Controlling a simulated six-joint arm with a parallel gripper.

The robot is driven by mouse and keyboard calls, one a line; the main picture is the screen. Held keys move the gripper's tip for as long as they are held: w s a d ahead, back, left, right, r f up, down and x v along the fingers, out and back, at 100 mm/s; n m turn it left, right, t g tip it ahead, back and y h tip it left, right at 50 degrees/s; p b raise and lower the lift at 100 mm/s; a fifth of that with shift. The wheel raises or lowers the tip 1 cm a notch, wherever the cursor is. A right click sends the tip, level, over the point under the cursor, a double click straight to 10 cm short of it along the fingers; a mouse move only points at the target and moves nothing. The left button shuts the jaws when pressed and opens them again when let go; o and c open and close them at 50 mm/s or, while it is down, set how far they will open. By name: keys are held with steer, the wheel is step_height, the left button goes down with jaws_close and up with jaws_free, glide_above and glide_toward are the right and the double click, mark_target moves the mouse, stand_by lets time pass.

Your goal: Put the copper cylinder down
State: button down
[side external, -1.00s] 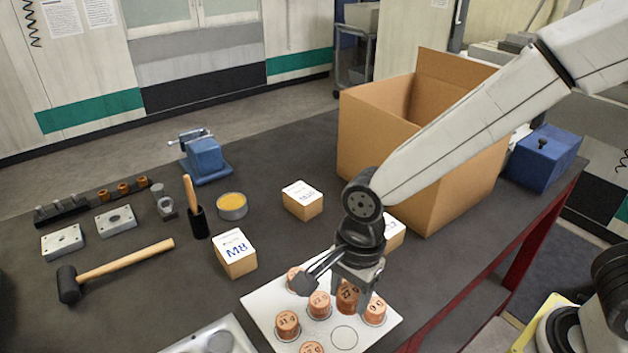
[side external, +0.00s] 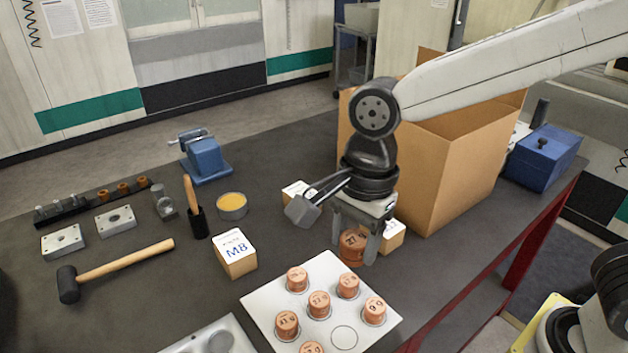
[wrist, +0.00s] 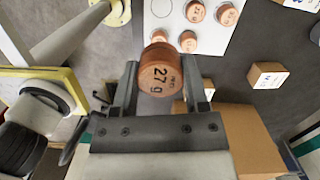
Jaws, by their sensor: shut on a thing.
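The copper cylinder (side external: 352,247), marked 27 g, is held between the two fingers of my gripper (side external: 354,240). It hangs above the dark table, beyond the back corner of the white plate. In the wrist view the cylinder (wrist: 160,72) sits upright-looking between the fingers of my gripper (wrist: 160,85), its marked face toward the camera. The white plate (side external: 268,297) carries several other copper cylinders, one being the front-right cylinder (side external: 374,310). An empty ringed spot (side external: 344,337) shows near the plate's front right edge.
A box marked M8 (side external: 236,254) stands left of my gripper. Another small box (side external: 391,237) is close behind it at right, and a third (side external: 295,191) is partly hidden. A large open cardboard box (side external: 450,165) stands behind. Bare table lies between M8 and the held cylinder.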

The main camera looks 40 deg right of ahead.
mark_target(355, 236)
steer(key=r, duration=0.7)
steer(key=shift+w+d, duration=0.1)
steer(key=shift+w, duration=0.1)
steer(key=w+d+r+m+t, duration=0.1)
steer(key=w+d+r+m, duration=0.1)
steer(key=w+d+m, duration=1.15)
steer(key=w+d+f+m+h, duration=0.15)
steer(key=w+d, duration=0.35)
steer(key=d, duration=1.2)
steer(key=w+d+f+m, duration=0.1)
steer(key=w+d+m, duration=0.35)
steer(key=d, duration=1.15)
steer(key=shift+n+t, duration=0.3)
steer(key=shift+n, duration=0.45)
steer(key=f, duration=1.6)
steer(key=w+f, duration=0.1)
steer(key=f, duration=0.7)
steer(key=shift+d, duration=0.1)
steer(key=shift+f, duration=0.2)
steer(key=shift+f, duration=1.7)
steer(key=shift+f, duration=0.2)
